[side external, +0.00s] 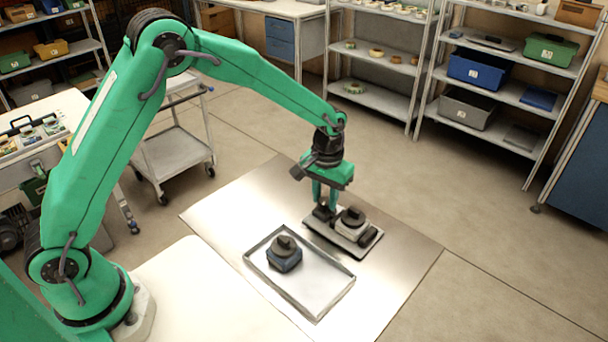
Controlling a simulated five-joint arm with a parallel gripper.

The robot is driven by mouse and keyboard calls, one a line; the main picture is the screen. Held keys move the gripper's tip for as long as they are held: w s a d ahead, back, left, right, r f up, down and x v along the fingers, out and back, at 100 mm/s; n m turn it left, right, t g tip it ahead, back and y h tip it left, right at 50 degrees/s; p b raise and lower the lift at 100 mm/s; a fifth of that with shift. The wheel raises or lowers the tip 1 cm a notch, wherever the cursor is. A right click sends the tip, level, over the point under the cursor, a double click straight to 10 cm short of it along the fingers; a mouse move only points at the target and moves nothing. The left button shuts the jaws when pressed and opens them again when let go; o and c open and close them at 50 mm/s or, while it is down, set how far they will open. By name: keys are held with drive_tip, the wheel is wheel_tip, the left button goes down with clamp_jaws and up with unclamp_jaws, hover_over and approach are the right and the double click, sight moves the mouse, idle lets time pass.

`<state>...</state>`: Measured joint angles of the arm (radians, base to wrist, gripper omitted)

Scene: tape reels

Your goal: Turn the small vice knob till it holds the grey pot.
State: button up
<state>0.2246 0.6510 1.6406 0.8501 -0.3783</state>
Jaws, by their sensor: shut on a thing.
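The small vice (337,241) is a pale flat base with dark blocks at its ends, on the metal sheet. The grey pot (350,230), a light body with a dark round top, sits on it between the end blocks. My gripper (323,208) points down at the vice's left end, beside the pot. Its fingers are shut on the vice knob, which is mostly hidden by them. I cannot tell whether the jaws touch the pot.
A shallow metal tray (327,300) lies in front of the vice, with a blue pot (284,261) with a dark top in it. The metal sheet (405,262) is bare to the right. Shelves and a trolley (172,150) stand farther back.

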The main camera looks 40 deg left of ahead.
sight(325, 200)
drive_tip(key=m, duration=0.3)
drive_tip(key=shift+r+m, duration=0.1)
drive_tip(key=shift+m, duration=0.3)
drive_tip(key=m, duration=0.4)
drive_tip(key=o, duration=1)
drive_tip(key=shift+r, duration=0.1)
drive_tip(key=shift+r, duration=3.75)
